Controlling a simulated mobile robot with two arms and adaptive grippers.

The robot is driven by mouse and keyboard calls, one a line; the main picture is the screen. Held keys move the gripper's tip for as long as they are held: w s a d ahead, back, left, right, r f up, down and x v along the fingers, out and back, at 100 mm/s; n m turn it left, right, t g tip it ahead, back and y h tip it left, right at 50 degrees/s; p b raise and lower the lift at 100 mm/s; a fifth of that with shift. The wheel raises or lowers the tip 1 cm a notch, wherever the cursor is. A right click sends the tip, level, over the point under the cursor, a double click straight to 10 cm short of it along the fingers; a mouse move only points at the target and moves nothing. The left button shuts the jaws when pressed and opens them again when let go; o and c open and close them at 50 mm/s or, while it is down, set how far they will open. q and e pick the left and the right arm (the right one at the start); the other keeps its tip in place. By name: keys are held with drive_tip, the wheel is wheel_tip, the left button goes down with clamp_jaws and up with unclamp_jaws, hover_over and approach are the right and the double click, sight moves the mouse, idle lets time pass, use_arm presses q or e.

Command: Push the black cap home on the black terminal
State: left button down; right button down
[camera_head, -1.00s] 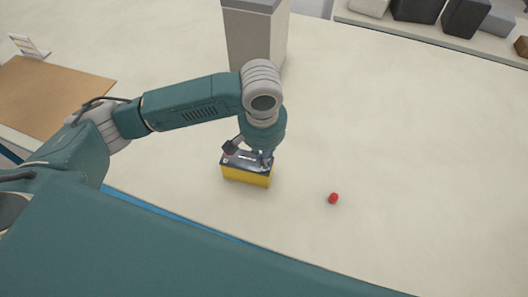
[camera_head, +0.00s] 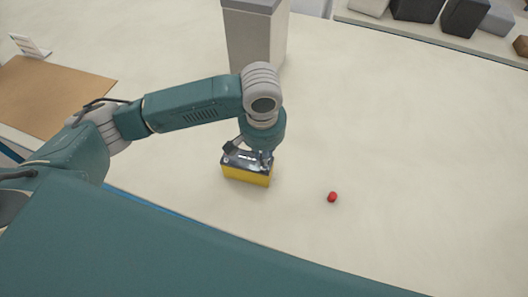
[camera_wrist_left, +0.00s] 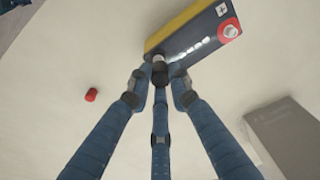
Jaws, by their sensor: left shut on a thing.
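The battery (camera_head: 246,177), yellow with a dark top, stands on the table under my left arm. In the left wrist view the battery (camera_wrist_left: 187,38) shows a plus label and a red-ringed terminal (camera_wrist_left: 229,30) at its far end. My left gripper (camera_head: 262,156) is down at the battery's right end. In the wrist view its fingers (camera_wrist_left: 159,88) close around a small dark cylinder, the black cap (camera_wrist_left: 159,75), at the battery's near end. The fingers hide the black terminal, and I cannot tell how far down the cap sits. My right gripper is out of view.
A red cap (camera_head: 332,197) lies loose on the table, right of the battery. A tall grey box (camera_head: 256,42) stands behind my arm. A brown board (camera_head: 50,95) lies at the left. A shelf with several dark and grey blocks is at the back right. The table's right side is clear.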

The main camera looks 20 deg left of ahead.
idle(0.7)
use_arm(q)
drive_tip(key=shift+f+p, duration=0.3)
drive_tip(key=shift+f, duration=0.3)
drive_tip(key=shift+f+p, duration=0.3)
drive_tip(key=shift+p, duration=0.1)
drive_tip(key=shift+f, duration=0.55)
idle(1.2)
drive_tip(key=c, duration=1.5)
unclamp_jaws()
drive_tip(key=shift+c, duration=0.2)
drive_tip(key=o, duration=0.5)
drive_tip(key=shift+r, duration=0.15)
